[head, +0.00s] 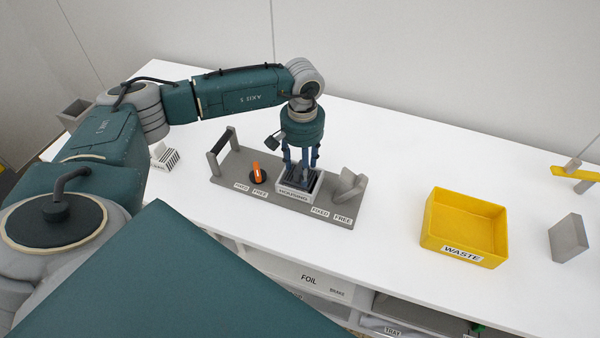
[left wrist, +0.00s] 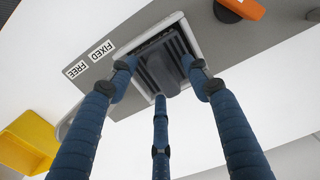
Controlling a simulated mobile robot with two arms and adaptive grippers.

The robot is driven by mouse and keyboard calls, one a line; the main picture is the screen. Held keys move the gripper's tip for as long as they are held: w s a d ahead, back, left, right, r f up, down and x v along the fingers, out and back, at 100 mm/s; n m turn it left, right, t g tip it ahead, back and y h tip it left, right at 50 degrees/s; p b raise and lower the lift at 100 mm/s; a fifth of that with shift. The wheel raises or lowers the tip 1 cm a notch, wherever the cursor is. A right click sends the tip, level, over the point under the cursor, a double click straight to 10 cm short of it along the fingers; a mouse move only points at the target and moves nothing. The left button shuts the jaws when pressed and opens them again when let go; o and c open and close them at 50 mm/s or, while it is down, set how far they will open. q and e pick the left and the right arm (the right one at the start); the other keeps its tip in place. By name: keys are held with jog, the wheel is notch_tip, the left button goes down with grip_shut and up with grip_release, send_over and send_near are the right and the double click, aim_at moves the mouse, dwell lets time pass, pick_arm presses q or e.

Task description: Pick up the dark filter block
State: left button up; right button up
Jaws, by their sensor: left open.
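The dark filter block (left wrist: 151,71) is ribbed on top and sits in the light-framed housing (left wrist: 186,28). In the head view the block (head: 298,177) shows only partly between the fingers, inside the white box labelled HOUSING (head: 293,194). My left gripper (head: 301,163) points down right above the housing. In the left wrist view its blue fingers (left wrist: 160,78) are open and spread around the block's raised middle. I cannot tell whether they touch it. My right gripper is not in view.
The housing stands on a grey base plate (head: 228,180) with an orange knob (head: 257,173), an upright handle (head: 222,145) and a grey lever (head: 348,187). A yellow WASTE bin (head: 463,228) and a grey block (head: 568,238) stand to the right. White table between is clear.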

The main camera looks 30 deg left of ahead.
pick_arm(q)
jog(key=shift+f, duration=0.25)
jog(key=c, duration=1.2)
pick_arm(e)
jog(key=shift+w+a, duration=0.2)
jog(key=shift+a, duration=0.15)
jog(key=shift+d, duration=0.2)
pick_arm(q)
jog(key=shift+r, duration=0.65)
jog(key=shift+r+b, duration=2.05)
jog(key=shift+r, duration=7.3)
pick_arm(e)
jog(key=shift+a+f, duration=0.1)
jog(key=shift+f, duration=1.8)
